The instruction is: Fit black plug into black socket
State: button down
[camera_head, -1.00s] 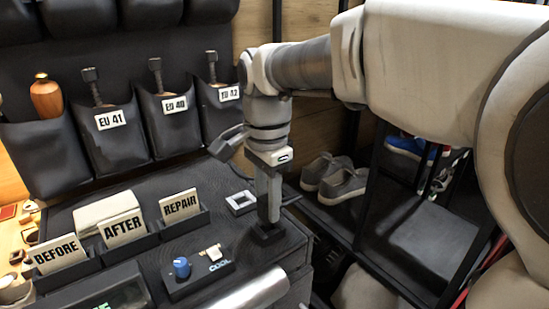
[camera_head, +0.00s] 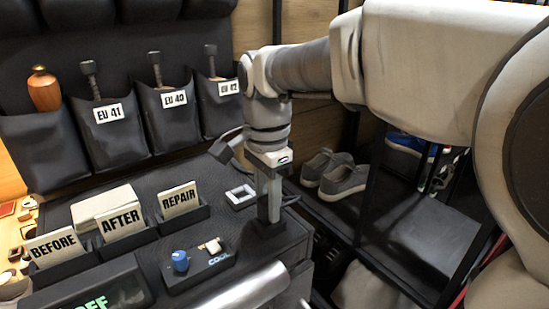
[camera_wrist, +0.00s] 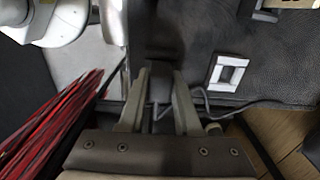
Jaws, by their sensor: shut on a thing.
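My gripper (camera_head: 268,212) points straight down at the right end of the dark bench top. In the wrist view its two fingers (camera_wrist: 160,88) are shut on the black plug (camera_wrist: 160,80), a dark piece between their tips. The black socket (camera_head: 267,230) is a low dark block directly under the fingertips. The plug is over or at the socket; dark on dark, I cannot tell how deep it sits. A thin cord (camera_wrist: 217,111) runs off to the right beside the fingers.
A white square frame (camera_head: 240,197) lies just left of my gripper. A small panel with a blue knob (camera_head: 180,262), a display (camera_head: 95,300) and card holders (camera_head: 121,222) stand further left. Grey shoes (camera_head: 345,180) sit on a rack at right.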

jog(key=shift+f+b, duration=0.35)
jog(key=shift+f, duration=0.25)
jog(key=c, duration=0.5)
grip_release()
jog(key=shift+r, duration=0.1)
notch_tip(320, 180, up, 17)
jog(key=shift+r+p, duration=0.2)
jog(key=shift+p, duration=0.7)
jog(key=s+d+f+n+t, duration=0.2)
jog(key=s+d+f+n, duration=0.1)
jog(key=s+d+f, duration=0.1)
jog(key=s+d+f+n+t, duration=0.1)
jog(key=s+d+f+n, duration=0.3)
jog(key=s+d+f, duration=0.1)
jog(key=s+d+f+n+t, duration=0.2)
jog(key=s+d+f+n, duration=0.1)
jog(key=d+f, duration=0.4)
jog(key=shift+s+d+f+n+t, duration=0.1)
jog(key=shift+s+f+n+t, duration=0.2)
jog(key=shift+s, duration=0.35)
